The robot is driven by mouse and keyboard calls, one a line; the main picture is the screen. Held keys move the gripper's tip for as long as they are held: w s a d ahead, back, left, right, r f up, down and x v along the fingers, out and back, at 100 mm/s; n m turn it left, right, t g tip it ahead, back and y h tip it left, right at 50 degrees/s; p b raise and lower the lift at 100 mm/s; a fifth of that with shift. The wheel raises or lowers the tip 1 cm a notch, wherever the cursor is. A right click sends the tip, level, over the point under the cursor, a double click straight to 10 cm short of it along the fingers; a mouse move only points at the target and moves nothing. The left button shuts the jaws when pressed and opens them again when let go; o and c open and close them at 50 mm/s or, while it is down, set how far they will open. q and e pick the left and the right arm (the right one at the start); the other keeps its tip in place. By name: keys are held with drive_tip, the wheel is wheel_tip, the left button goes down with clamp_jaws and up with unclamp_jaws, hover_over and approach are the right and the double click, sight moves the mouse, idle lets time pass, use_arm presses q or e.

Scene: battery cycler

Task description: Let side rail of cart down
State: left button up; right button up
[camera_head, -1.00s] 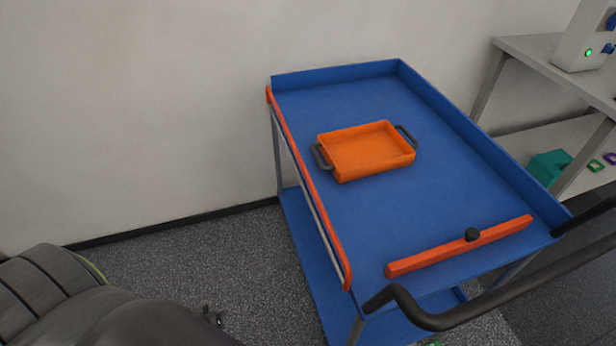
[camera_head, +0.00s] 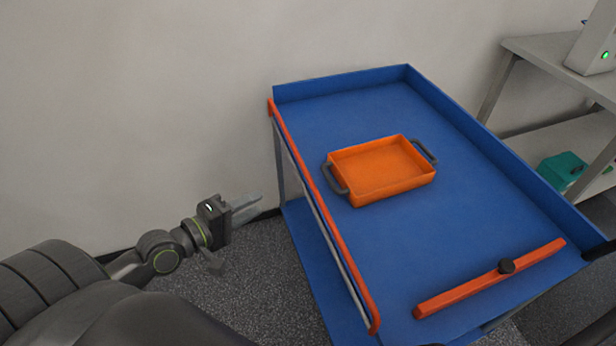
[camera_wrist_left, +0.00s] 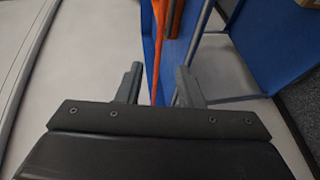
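The blue cart (camera_head: 455,225) stands by the wall. Its orange side rail (camera_head: 320,205) runs along the left edge of the top deck, with a thin grey bar below it. The other visible far and right edges have raised blue walls. My left gripper (camera_head: 252,209) is left of the rail, apart from it, fingers pointing towards the cart. In the left wrist view its two fingers are spread and empty (camera_wrist_left: 159,84), and the orange rail (camera_wrist_left: 158,55) shows beyond, between them. My right gripper is not in view.
An orange tray (camera_head: 385,170) with dark handles lies on the deck. A grey shelf (camera_head: 560,65) stands at the right. Floor (camera_head: 250,275) left of the cart is clear around my arm.

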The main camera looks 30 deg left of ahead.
sight(308, 176)
use_arm(q)
drive_tip(key=x, duration=1.7)
drive_tip(key=shift+f, duration=0.1)
clamp_jaws()
